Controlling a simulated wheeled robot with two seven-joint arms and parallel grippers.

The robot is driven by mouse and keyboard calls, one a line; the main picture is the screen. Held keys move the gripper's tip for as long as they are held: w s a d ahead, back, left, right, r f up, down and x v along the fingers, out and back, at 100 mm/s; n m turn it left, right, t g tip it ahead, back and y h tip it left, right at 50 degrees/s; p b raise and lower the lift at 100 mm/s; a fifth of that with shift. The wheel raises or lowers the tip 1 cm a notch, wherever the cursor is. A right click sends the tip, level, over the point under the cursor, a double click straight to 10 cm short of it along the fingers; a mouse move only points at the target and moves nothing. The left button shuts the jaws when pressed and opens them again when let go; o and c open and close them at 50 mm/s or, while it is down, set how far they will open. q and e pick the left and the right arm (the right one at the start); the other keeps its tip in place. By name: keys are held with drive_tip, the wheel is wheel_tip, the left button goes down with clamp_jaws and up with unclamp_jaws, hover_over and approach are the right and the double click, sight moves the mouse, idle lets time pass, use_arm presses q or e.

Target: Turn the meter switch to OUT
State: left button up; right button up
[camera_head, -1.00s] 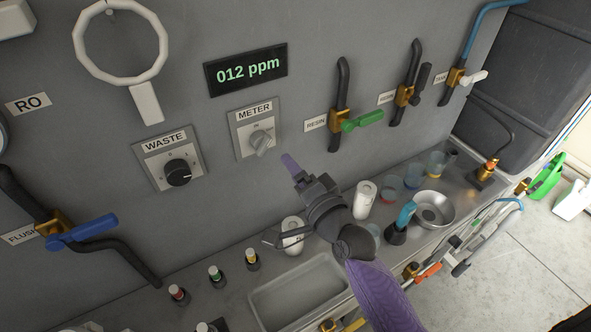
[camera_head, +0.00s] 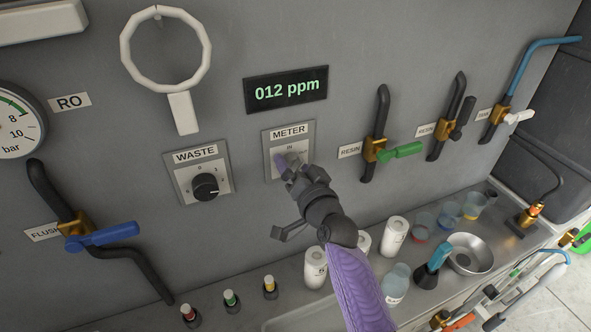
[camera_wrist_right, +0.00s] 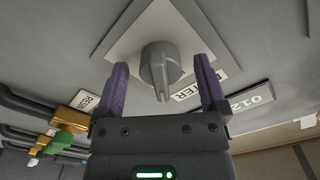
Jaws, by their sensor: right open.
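The meter switch is a grey knob on a pale square plate (camera_head: 271,172) below the METER label. In the head view the knob is mostly hidden behind my right gripper (camera_head: 287,161). In the wrist view the knob (camera_wrist_right: 160,65) sits between the two purple fingers of my right gripper (camera_wrist_right: 160,72), its narrow pointer toward the bottom of the picture. The gripper is open, with a gap visible on both sides of the knob. My left gripper is not in view.
A display (camera_head: 287,90) above the switch reads 012 ppm. The WASTE switch with its black knob (camera_head: 205,187) is to the left. A green-handled RESIN valve (camera_head: 400,151) is to the right. Bottles, cups and a metal bowl (camera_head: 470,254) stand on the counter below.

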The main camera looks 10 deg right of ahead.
drive_tip(key=shift+w, duration=0.1)
clamp_jaws()
idle(0.4)
drive_tip(key=shift+m, duration=0.3)
drive_tip(key=shift+m+p, duration=0.45)
drive_tip(key=shift+m, duration=0.45)
drive_tip(key=m, duration=0.3)
drive_tip(key=shift+m+p, duration=0.3)
drive_tip(key=shift+m, duration=0.3)
